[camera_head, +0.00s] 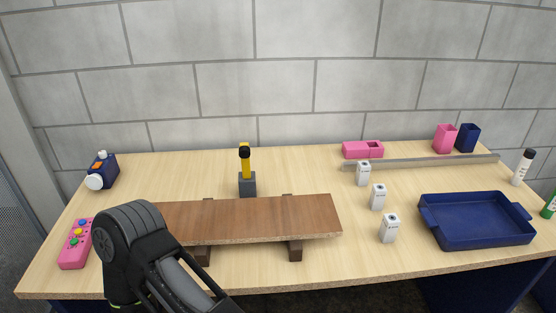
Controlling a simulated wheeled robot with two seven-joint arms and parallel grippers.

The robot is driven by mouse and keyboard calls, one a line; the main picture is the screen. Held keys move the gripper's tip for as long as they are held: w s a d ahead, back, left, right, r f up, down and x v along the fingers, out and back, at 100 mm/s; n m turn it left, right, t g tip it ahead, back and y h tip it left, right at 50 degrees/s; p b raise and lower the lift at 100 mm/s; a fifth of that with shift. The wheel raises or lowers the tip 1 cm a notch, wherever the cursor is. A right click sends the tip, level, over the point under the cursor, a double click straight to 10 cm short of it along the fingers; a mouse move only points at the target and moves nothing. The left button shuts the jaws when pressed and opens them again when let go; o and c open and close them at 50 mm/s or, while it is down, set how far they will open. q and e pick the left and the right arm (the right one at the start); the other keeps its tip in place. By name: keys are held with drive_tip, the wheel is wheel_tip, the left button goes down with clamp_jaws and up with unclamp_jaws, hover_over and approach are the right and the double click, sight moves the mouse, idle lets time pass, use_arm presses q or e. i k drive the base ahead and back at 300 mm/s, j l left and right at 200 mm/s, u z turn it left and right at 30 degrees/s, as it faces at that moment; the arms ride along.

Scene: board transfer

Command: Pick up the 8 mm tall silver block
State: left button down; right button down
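No small, separate silver block can be made out. A long, low silver-grey bar (425,162) lies along the back right of the table, the only silver-looking piece I can see; its height cannot be judged. A dark grey block (247,185) stands at the back middle with a yellow and black tool (245,158) upright in or behind it. A black arm link of mine rises at the lower left and covers the left end of the brown board. Neither gripper shows.
A brown board (255,218) rests raised on dark supports. Several white boxes (378,197) stand right of it, beside a blue tray (480,222). Pink (445,138) and blue (468,137) cups stand behind the bar. A pink button box (75,245) lies left.

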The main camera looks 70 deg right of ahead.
sight(390, 224)
drive_tip(key=z, duration=0.45)
drive_tip(key=j+z, duration=0.15)
drive_tip(key=z, duration=0.35)
drive_tip(key=j+z, duration=0.1)
drive_tip(key=z, duration=0.35)
drive_tip(key=j+z, duration=0.1)
drive_tip(key=z, duration=0.4)
drive_tip(key=i, duration=0.55)
drive_tip(key=k+l+z, duration=0.1)
drive_tip(key=z, duration=0.3)
drive_tip(key=l+z, duration=0.4)
drive_tip(key=k+l+z, duration=0.1)
drive_tip(key=z, duration=0.35)
drive_tip(key=i+l+u, duration=0.15)
drive_tip(key=l+u, duration=0.35)
drive_tip(key=l, duration=1.2)
drive_tip(key=k+l+u, duration=0.1)
drive_tip(key=l+u, duration=0.4)
drive_tip(key=l, duration=1.2)
